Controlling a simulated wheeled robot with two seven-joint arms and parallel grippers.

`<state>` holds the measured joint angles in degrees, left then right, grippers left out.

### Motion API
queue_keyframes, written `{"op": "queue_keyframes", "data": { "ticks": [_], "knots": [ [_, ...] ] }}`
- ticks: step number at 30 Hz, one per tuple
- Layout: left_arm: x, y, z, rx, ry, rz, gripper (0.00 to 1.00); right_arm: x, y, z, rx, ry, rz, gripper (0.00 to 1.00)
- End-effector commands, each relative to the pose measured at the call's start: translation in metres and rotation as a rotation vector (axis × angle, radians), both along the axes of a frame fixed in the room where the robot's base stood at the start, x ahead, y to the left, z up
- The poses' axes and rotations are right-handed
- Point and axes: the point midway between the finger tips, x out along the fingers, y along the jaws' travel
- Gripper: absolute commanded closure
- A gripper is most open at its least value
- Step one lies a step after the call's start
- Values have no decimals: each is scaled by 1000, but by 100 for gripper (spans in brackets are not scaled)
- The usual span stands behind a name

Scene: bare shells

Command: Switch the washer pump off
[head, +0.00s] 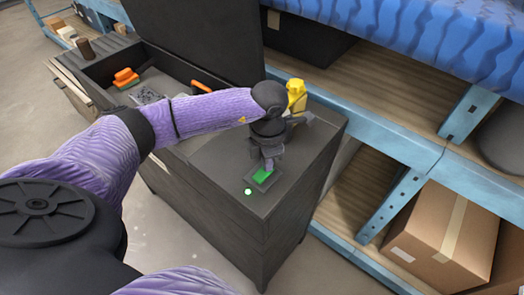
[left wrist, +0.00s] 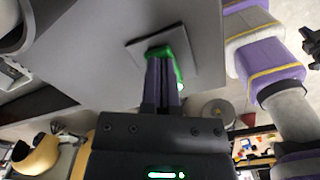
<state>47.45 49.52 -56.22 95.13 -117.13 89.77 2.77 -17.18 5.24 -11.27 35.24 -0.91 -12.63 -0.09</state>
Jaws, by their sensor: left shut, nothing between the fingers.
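The washer pump switch (head: 264,176) is a dark square plate with a green rocker on top of a dark grey cabinet. In the left wrist view the switch plate (left wrist: 136,48) is light grey, with its green rocker partly hidden behind the fingers. A small green light (head: 248,191) glows beside the plate. My left gripper (head: 268,165) is shut and empty, pointing down at the rocker. In the left wrist view its fingertips (left wrist: 160,58) overlap the rocker; I cannot tell whether they touch it. My right gripper is not in view.
The cabinet (head: 240,225) has an open bin with a raised dark lid (head: 195,35), holding orange items (head: 125,77). A yellow bottle (head: 297,95) stands behind my left wrist. Blue shelving (head: 395,145) with a cardboard box (head: 440,235) stands close on the right.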

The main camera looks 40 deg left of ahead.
Motion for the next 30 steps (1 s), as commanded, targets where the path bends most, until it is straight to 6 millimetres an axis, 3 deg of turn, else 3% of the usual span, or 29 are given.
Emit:
{"op": "queue_keyframes", "data": {
  "ticks": [8,25,30],
  "knots": [
    [0,0,2,1,1,0,100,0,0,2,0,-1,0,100],
    [0,0,66,0,-1,0,100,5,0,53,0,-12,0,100],
    [0,0,69,0,0,0,100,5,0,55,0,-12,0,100]
  ]
}}
